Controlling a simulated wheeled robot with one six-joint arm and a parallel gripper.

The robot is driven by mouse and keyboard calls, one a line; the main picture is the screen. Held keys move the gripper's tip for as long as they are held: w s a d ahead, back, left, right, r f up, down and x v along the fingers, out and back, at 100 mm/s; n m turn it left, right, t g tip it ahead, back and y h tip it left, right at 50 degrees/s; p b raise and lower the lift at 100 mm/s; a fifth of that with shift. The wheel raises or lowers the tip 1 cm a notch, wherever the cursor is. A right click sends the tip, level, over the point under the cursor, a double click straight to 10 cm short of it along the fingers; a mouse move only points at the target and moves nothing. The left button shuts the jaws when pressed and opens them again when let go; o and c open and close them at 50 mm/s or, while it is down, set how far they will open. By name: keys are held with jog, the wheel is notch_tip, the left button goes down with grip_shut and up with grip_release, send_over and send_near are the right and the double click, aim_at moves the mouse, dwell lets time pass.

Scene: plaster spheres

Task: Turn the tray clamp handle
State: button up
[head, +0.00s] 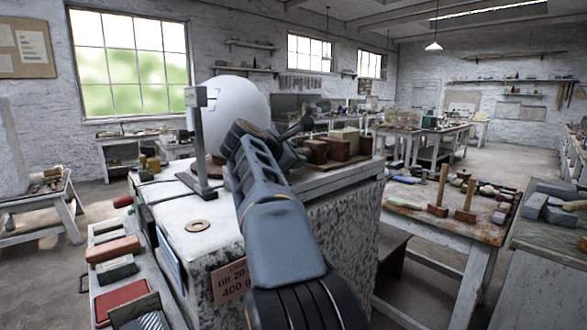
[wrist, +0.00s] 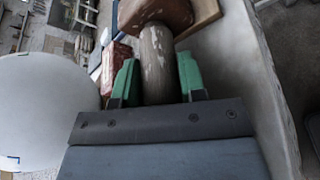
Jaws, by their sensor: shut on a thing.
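In the wrist view my gripper (wrist: 158,66) has a green finger on each side of a worn, grey-brown rounded handle (wrist: 157,48) and is shut on it. The handle's far end meets a reddish-brown block (wrist: 155,12); its near end is hidden by my gripper's body. Whether this is the clamp's own handle cannot be told for certain. In the head view my arm covers the grip, and the fingers cannot be made out. A big white sphere (head: 236,105) stands just behind my arm; it also shows in the wrist view (wrist: 42,112) at left.
A step of bricks (head: 112,249) lies left. A table with wooden mallets (head: 438,211) stands right. Floor is open at far left.

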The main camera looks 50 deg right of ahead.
jog(key=shift+m+t+b, duration=0.4)
jog(key=shift+m+b, duration=0.2)
jog(key=shift+b, duration=0.15)
jog(key=shift+h, duration=0.3)
jog(key=o, duration=0.9)
